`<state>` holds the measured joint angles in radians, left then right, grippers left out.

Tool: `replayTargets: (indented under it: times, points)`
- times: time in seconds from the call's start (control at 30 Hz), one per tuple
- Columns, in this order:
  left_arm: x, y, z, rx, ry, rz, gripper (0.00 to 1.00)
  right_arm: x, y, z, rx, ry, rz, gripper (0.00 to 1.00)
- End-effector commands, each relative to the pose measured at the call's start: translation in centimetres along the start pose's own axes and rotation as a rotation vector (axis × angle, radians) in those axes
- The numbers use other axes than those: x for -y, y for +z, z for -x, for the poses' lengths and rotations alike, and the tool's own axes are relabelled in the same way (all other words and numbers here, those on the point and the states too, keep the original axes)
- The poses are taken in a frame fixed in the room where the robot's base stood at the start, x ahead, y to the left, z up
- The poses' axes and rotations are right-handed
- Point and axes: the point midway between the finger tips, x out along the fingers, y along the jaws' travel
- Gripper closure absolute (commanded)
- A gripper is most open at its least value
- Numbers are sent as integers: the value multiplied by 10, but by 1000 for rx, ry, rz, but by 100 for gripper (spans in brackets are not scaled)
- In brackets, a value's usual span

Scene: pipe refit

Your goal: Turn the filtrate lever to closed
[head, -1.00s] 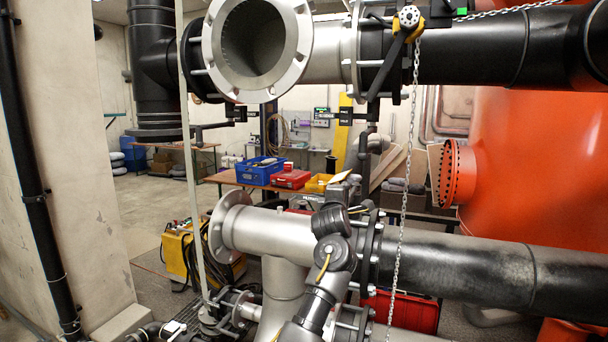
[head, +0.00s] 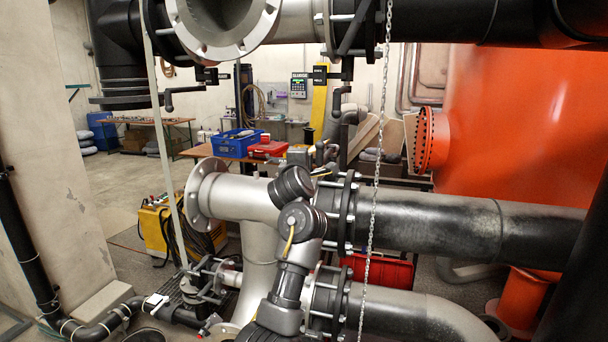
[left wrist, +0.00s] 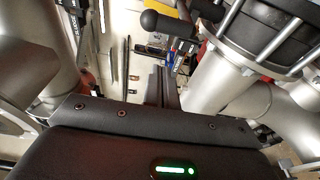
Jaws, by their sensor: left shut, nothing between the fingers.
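Two black cranked levers hang below the upper pipework in the head view, a left one (head: 170,98) and a right one (head: 338,97). Each has a small dark tag near it, too small to read, so I cannot tell which is the filtrate lever. My left gripper (head: 326,148) is in the middle, below the right lever and apart from it. In the left wrist view its narrow dark fingers (left wrist: 167,88) are shut and empty. A black round-ended lever handle (left wrist: 168,24) shows just beyond them, with a dark tag beside it. My right gripper is out of view.
A chain (head: 376,150) hangs just right of my left gripper. A flanged grey pipe (head: 235,195) lies left of my arm, and a dark pipe (head: 430,220) runs right. A bench with a blue crate (head: 235,143) stands behind. An orange tank (head: 520,130) fills the right.

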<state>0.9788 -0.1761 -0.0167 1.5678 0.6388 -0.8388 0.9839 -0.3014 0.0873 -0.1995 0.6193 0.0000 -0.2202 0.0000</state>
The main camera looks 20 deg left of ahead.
Motion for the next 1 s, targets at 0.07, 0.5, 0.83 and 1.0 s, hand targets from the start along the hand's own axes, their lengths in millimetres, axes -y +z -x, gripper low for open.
replayTargets:
  times: [0.07,0.5,0.83,1.0]
  points:
    - [2,6,14,3,2,3,100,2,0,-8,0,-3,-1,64]
    - [0,17,39,3,-1,1,100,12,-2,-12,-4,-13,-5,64]
    - [-1,16,39,2,0,1,100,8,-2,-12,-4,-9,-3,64]
    - [-7,14,38,-16,29,-90,100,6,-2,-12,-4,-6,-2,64]
